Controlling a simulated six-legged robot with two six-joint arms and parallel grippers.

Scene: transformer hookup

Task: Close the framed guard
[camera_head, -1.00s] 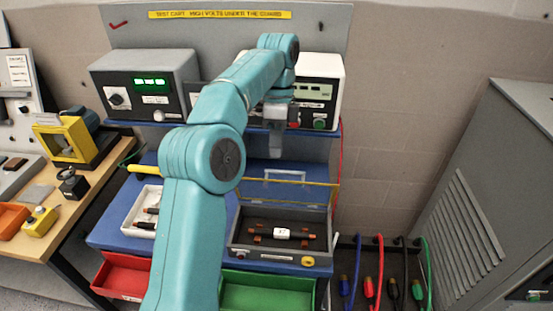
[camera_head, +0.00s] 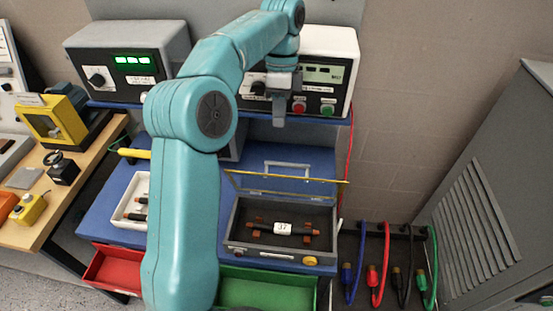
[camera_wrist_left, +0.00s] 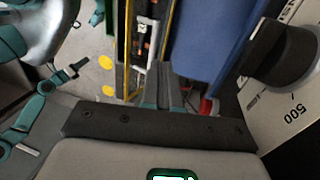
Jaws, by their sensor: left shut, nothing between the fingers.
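The framed guard (camera_head: 232,180) stands raised over a grey open-topped box (camera_head: 233,238). It has a thin yellow edge and a pale handle (camera_head: 287,164). In the box lies a dark rod with a white label marked 37 (camera_head: 283,228). My left gripper (camera_head: 279,120) is shut and empty, pointing down above the handle, apart from it, in front of the white instrument. In the left wrist view, its closed fingers (camera_wrist_left: 162,85) show beside a yellow bar (camera_wrist_left: 127,35), with the box contents partly visible beyond. My right gripper is not in view.
A white instrument (camera_head: 330,70) with buttons and a grey meter (camera_head: 130,62) stand on the shelf behind. A red bin (camera_head: 110,270) and green bin (camera_head: 265,293) sit below the box. Colored cables (camera_head: 380,265) hang at right. A large grey cabinet (camera_head: 490,200) stands further right.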

